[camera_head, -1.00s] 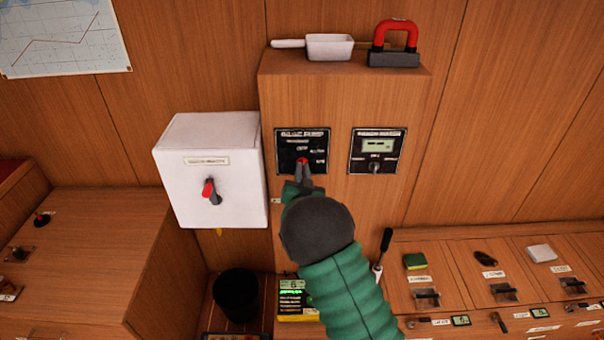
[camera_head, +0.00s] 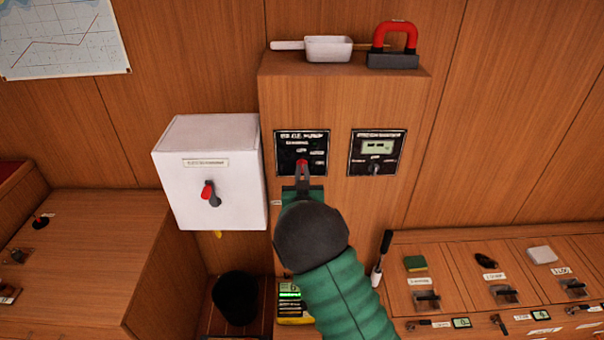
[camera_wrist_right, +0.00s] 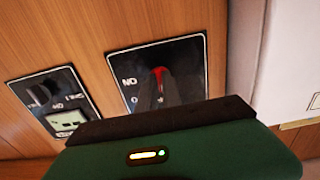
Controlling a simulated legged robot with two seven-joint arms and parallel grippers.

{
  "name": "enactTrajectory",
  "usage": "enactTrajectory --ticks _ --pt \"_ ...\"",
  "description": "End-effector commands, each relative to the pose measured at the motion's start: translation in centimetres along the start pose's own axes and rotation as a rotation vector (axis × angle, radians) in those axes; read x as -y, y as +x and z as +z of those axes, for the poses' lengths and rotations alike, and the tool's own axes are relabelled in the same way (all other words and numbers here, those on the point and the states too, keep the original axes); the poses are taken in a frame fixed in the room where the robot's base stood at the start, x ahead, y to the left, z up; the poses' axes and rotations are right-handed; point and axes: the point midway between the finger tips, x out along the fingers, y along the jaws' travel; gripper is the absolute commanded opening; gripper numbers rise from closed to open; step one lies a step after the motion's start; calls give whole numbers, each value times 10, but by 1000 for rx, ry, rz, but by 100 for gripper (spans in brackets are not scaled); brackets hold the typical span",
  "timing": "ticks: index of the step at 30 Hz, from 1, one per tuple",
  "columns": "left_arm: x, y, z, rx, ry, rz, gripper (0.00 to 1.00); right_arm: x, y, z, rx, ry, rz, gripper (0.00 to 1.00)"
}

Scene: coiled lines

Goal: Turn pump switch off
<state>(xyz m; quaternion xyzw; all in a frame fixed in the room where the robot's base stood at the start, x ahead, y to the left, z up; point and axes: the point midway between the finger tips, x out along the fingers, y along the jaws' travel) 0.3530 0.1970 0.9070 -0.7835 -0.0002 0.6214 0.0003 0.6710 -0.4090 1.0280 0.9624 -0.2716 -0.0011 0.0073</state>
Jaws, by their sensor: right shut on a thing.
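The pump switch panel (camera_head: 290,143) is a black plate with white lettering on the front of the wooden cabinet. Its red-tipped knob (camera_head: 302,163) sits near the middle of the plate. My right gripper (camera_head: 302,172) reaches up from below and is shut on this knob, hiding most of it. In the right wrist view the red knob tip (camera_wrist_right: 160,72) shows between the dark fingers, against the black panel (camera_wrist_right: 190,58). The lettering is too blurred to read the switch setting in full. My left gripper is not in view.
A second black panel with a small display (camera_head: 377,146) is to the right. A white box (camera_head: 210,165) with a red-tipped lever (camera_head: 209,192) stands out on the left. A white scoop (camera_head: 329,48) and a red-handled block (camera_head: 394,52) lie on the cabinet top.

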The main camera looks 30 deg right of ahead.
Motion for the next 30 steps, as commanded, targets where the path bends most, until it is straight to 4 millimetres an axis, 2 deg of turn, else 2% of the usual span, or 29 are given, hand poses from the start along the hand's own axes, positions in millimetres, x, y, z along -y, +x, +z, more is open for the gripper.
enactTrajectory --ticks 1,2,6,17,20,23,30 --pt "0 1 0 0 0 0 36 1 -2 8 19 -5 -2 0" --pt "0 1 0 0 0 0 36 1 -2 8 19 -5 -2 12" --pt "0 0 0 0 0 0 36 0 -2 6 13 -3 -1 30" --pt "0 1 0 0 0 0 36 0 -5 3 7 -1 0 31" --pt "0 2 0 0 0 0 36 1 -19 3 6 0 -2 31" --pt "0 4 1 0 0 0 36 1 -44 4 8 -1 -3 31" --pt "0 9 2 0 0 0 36 2 -116 4 9 -1 -4 31"
